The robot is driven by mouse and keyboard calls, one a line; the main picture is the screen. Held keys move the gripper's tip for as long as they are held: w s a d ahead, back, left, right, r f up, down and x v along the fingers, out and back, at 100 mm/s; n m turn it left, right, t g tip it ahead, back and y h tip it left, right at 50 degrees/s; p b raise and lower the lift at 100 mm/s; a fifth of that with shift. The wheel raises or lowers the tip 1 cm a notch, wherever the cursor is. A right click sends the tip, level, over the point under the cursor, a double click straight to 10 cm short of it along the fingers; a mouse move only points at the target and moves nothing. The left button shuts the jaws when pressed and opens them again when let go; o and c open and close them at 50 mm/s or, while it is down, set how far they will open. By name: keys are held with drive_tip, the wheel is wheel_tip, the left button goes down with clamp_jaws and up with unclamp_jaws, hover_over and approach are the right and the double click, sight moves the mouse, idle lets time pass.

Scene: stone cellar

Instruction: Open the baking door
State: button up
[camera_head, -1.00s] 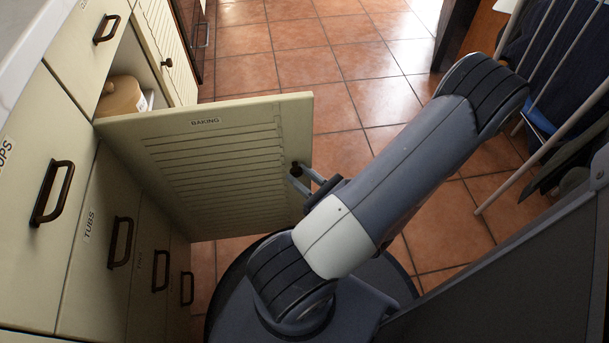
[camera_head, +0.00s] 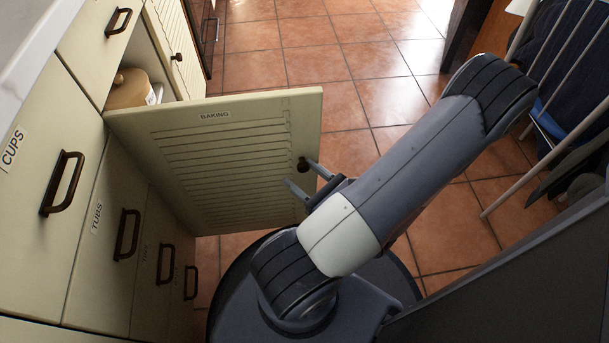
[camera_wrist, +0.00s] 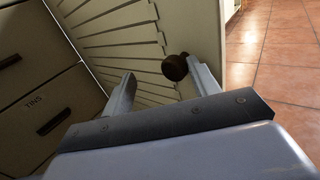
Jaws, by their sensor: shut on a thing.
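The baking door (camera_head: 215,150) is a cream slatted panel with a BAKING label. It stands swung well out from the cabinet, over the floor. Its dark round knob (camera_head: 303,164) is near the free edge and also shows in the wrist view (camera_wrist: 175,67). My gripper (camera_head: 305,178) is at the door's front, shut on the knob, which sits close to the right finger in the wrist view (camera_wrist: 162,88). A gap shows on the left finger's side, and the exact contact is hard to see.
A tan lidded jar (camera_head: 130,90) sits in the opened cabinet. A chair with pale bars (camera_head: 545,90) stands at the right. Tiled floor (camera_head: 320,60) beyond the door is clear.

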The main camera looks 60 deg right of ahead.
drive_tip(key=shift+a+r, duration=0.15)
drive_tip(key=s+a+p, duration=0.1)
drive_tip(key=s+p, duration=0.2)
drive_tip(key=s, duration=0.7)
drive_tip(key=shift+s+a, duration=0.35)
drive_tip(key=shift+w, duration=0.15)
drive_tip(key=w+d+b, duration=0.1)
drive_tip(key=w+b, duration=0.1)
drive_tip(key=w, duration=0.5)
drive_tip(key=shift+d, duration=0.2)
drive_tip(key=shift+a, duration=0.1)
idle(0.4)
